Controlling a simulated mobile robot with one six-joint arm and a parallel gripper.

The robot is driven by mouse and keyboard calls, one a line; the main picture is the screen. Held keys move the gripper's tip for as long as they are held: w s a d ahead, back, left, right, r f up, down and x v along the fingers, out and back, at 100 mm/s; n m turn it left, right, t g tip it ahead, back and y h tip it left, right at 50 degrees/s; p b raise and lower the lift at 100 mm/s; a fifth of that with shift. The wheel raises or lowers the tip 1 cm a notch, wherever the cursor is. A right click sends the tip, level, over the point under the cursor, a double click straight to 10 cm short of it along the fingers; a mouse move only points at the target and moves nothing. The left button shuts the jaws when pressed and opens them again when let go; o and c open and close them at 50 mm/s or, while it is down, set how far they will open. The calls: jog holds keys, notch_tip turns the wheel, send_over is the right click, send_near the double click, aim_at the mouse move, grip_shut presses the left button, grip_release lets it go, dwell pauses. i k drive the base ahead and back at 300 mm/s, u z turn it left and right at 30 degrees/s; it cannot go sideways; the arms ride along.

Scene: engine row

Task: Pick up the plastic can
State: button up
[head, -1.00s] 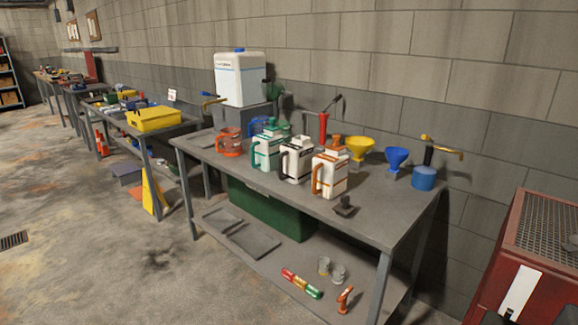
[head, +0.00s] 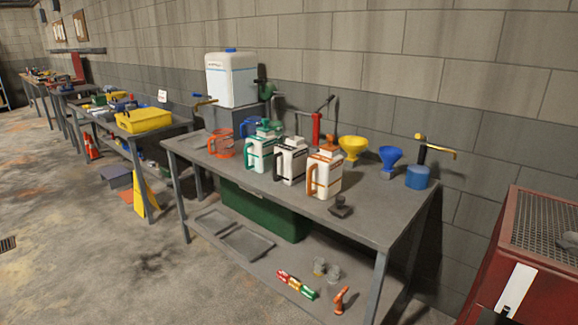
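Several white plastic cans with coloured handles and caps stand upright in a row on the grey workbench (head: 385,218). One has an orange handle and cap (head: 327,174), one a black handle and white cap (head: 291,162), and one a green handle and cap (head: 259,152). A large white plastic canister with a blue cap (head: 231,80) stands on a grey block at the back left of the bench. I cannot tell which is the plastic can of the task. My gripper is not in view.
An orange jug (head: 222,144), a yellow funnel (head: 352,146), a blue funnel (head: 390,157) and a blue container (head: 417,177) share the bench. A red machine (head: 530,255) stands at the right. A yellow floor sign (head: 145,197) stands left of the bench. Open floor lies at front left.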

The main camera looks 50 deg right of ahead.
aim_at(290, 158)
jog(key=z, duration=0.1)
jog(key=i, duration=1)
jog(key=u, duration=0.05)
